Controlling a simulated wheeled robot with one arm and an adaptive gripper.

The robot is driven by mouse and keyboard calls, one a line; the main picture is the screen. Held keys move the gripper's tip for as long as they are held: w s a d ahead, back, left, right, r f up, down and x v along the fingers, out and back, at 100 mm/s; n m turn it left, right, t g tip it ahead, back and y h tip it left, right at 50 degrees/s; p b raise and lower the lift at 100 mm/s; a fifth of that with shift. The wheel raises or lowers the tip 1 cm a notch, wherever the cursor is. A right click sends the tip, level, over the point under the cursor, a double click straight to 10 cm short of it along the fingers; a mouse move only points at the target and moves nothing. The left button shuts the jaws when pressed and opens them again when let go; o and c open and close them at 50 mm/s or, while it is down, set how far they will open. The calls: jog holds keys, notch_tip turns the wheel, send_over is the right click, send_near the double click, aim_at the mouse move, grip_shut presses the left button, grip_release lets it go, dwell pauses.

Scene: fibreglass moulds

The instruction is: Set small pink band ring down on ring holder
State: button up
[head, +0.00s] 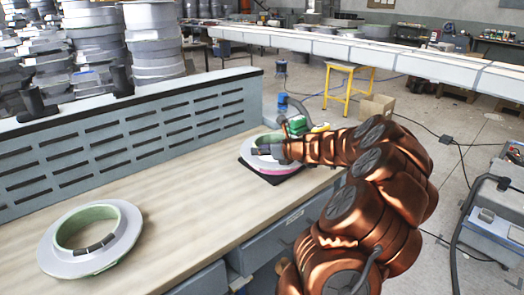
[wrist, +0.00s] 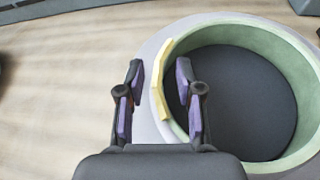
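The small pink band ring (head: 257,165) is a pale flanged ring with a green inner collar and a pink edge. It appears to sit flat on the ring holder (head: 287,181), a dark square base near the bench's right end. In the wrist view the ring (wrist: 285,48) has a yellow patch on its collar wall, and a dark surface shows through its opening. My gripper (wrist: 159,82) is open, with one finger outside the collar wall over the flange and the other inside. Visible gaps separate the fingers. My gripper (head: 268,150) partly hides the ring in the head view.
Another grey ring (head: 122,243) with a green collar and dark patch lies on the bench at left. A slotted grey panel (head: 130,142) runs along the bench's back. Green and yellow items (head: 299,125) lie just beyond my gripper. The middle bench top is clear.

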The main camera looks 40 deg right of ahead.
jog(key=v, duration=1.2)
jog(key=w+a+n+g+y, duration=0.2)
jog(key=a+n, duration=0.3)
jog(key=a, duration=0.5)
jog(key=w+a+n+g+y, duration=0.15)
jog(key=a+n, duration=0.25)
jog(key=a, duration=0.6)
jog(key=s+a+f+n+g+y, duration=0.1)
jog(key=s+a+n+g, duration=0.15)
jog(key=a+n, duration=0.35)
jog(key=s+a+f+n+g+y, duration=0.15)
jog(key=s+a+n, duration=0.25)
jog(key=a, duration=0.5)
jog(key=s+a+f+n+g+h, duration=0.3)
jog(key=s+a+f+n+g, duration=0.15)
jog(key=s+a+n, duration=0.4)
jog(key=s+d+f+n+g+h, duration=0.1)
jog(key=s+d+n+h, duration=0.1)
jog(key=s+n, duration=0.2)
jog(key=s+d+f+n+g+h, duration=0.1)
jog(key=s+n, duration=0.3)
jog(key=s, duration=0.7)
jog(key=shift+s+d+g+h+b, duration=0.4)
jog(key=shift+d+g+h, duration=0.2)
jog(key=shift+h, duration=0.2)
jog(key=shift+n, duration=0.25)
